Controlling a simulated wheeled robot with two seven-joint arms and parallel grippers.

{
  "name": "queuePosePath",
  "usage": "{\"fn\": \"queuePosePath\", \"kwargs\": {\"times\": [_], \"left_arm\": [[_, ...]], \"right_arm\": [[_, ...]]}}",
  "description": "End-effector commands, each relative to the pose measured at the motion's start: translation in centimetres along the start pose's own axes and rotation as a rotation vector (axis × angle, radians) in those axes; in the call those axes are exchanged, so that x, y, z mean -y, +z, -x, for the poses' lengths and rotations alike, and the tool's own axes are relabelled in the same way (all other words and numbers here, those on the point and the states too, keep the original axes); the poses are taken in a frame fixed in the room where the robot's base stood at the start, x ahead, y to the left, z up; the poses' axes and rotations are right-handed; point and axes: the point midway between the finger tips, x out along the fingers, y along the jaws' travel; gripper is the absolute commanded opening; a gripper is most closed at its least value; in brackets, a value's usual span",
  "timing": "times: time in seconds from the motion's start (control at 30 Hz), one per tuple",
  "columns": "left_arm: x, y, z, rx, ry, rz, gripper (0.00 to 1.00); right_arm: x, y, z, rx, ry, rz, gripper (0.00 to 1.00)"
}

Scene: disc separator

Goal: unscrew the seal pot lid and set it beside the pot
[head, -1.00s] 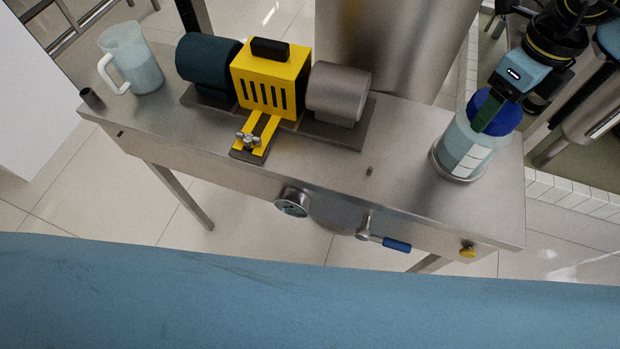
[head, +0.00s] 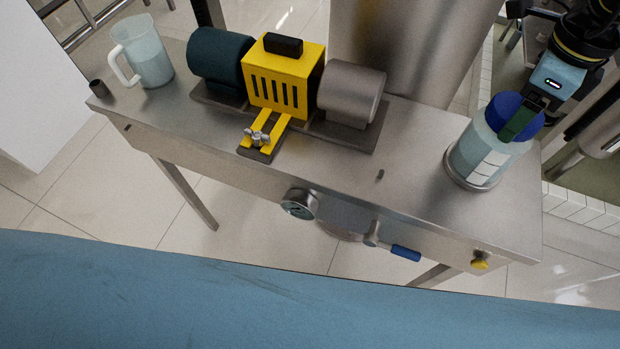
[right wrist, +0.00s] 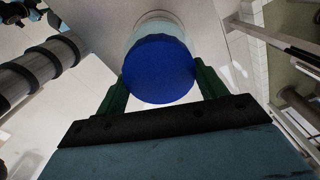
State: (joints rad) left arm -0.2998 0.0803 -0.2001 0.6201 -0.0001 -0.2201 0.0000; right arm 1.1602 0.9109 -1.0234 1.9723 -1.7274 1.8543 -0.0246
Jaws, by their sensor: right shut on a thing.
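The seal pot (head: 474,153) is a translucent pale jar with white label patches, standing upright in a round metal holder at the right end of the steel bench. Its blue lid (head: 507,108) sits on top of the jar. My right gripper (head: 517,122) is shut on the lid from above right. In the right wrist view the lid (right wrist: 158,70) lies between the two green fingers (right wrist: 158,88), with the jar (right wrist: 158,24) beyond it. I cannot tell how far the lid is turned. My left gripper is not in view.
On the steel bench (head: 410,150) stand a yellow guard (head: 277,80) between a teal motor (head: 217,57) and a grey cylinder (head: 350,93). A translucent jug (head: 145,55) is at the left end. A blue-handled valve (head: 400,252) sticks out in front. Bench left of the pot is clear.

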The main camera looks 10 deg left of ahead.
Motion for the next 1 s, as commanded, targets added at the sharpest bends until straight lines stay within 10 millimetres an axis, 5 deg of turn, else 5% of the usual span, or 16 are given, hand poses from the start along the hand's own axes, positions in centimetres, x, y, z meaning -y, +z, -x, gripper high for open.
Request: {"fn": "queuePosePath", "kwargs": {"times": [0.23, 0.57, 0.77, 0.8, 1.0], "left_arm": [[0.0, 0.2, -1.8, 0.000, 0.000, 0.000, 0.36], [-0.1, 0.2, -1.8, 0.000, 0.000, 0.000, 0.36], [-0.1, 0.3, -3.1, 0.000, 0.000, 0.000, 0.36], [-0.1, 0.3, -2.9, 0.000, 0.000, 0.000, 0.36], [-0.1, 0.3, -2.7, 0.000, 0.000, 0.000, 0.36]], "right_arm": [[-0.3, -0.1, -1.0, -0.008, 0.018, 0.232, 0.47], [-0.3, -0.1, -0.7, -0.008, 0.019, 0.263, 0.47], [-0.2, -0.1, -1.0, -0.006, 0.021, 0.430, 0.47], [-0.2, -0.1, -0.9, -0.007, 0.022, 0.433, 0.67], [-0.2, -0.1, -0.7, -0.007, 0.022, 0.428, 0.41]]}}
